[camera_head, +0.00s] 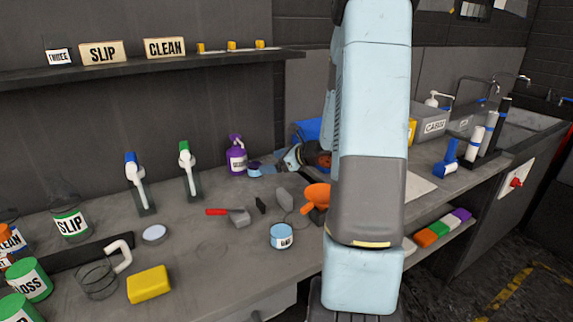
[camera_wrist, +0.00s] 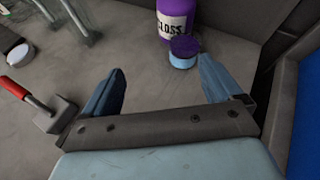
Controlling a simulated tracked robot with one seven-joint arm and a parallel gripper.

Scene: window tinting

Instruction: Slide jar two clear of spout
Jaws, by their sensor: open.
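A small blue jar (camera_head: 254,169) with a dark purple top stands right in front of the purple pump bottle (camera_head: 236,160), below its spout. No number can be read on it. In the wrist view the jar (camera_wrist: 183,54) is at the mouth of my gripper, close to the right fingertip; I cannot tell if they touch. The bottle (camera_wrist: 177,20) behind it is labelled GLOSS, and its spout is cut off there. My gripper (camera_wrist: 161,66) is open and empty, low over the bench. In the head view my gripper (camera_head: 280,162) is right of the jar, partly hidden by my arm.
A red-handled scraper (camera_head: 232,214) and an orange tool (camera_head: 315,197) lie on the bench. Another blue-labelled jar (camera_head: 282,237) stands nearer the front. Two spray bottles stand at left (camera_head: 139,183). A blue object (camera_wrist: 307,125) borders the wrist view's right edge. Bench between the fingers is clear.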

